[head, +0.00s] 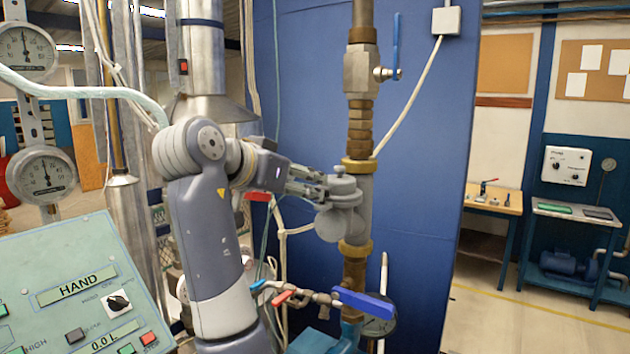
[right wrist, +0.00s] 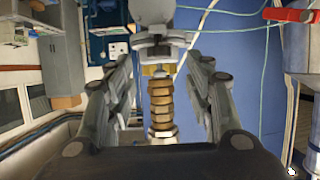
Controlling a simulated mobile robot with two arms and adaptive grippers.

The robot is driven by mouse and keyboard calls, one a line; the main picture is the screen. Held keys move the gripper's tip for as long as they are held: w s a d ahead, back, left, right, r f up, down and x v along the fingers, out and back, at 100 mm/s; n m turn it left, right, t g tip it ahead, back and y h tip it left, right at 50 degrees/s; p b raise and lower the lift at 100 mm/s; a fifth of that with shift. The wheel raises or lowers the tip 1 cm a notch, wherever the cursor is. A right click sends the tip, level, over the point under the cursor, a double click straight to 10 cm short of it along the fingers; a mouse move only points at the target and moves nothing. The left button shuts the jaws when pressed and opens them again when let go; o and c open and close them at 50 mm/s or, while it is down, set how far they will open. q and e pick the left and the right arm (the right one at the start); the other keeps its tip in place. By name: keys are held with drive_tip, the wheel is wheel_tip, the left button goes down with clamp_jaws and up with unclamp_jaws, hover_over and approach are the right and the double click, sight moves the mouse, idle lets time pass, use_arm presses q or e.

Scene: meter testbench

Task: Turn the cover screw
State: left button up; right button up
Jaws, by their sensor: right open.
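The grey meter body (head: 360,205) sits in a vertical pipe between brass fittings. A round grey cover with a stepped knob-like top (head: 342,186) faces my right gripper (head: 321,187). The gripper comes from the left of the meter, with its fingertips at the cover. In the right wrist view the gripper (right wrist: 162,72) is open, and the grey cover part (right wrist: 160,38) shows ahead between and beyond the fingers. I cannot tell whether the fingers touch it. A separate screw head cannot be made out. My left gripper is not in view.
A blue panel (head: 425,130) stands behind the pipe. A blue-handled valve (head: 396,45) is above and another blue handle (head: 362,304) below. A red handle (head: 257,196) is close under my right wrist. A control box (head: 75,290) and gauges (head: 42,176) stand at left.

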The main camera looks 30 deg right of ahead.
sight(322, 188)
drive_tip(key=p+x, duration=0.1)
drive_tip(key=x, duration=0.3)
drive_tip(key=shift+d+r+p, duration=0.1)
drive_tip(key=shift+d+p, duration=0.25)
drive_tip(key=shift+w+d+f, duration=0.4)
drive_tip(key=shift+d+f, duration=0.05)
drive_tip(key=shift+d, duration=0.1)
drive_tip(key=c, duration=1.1)
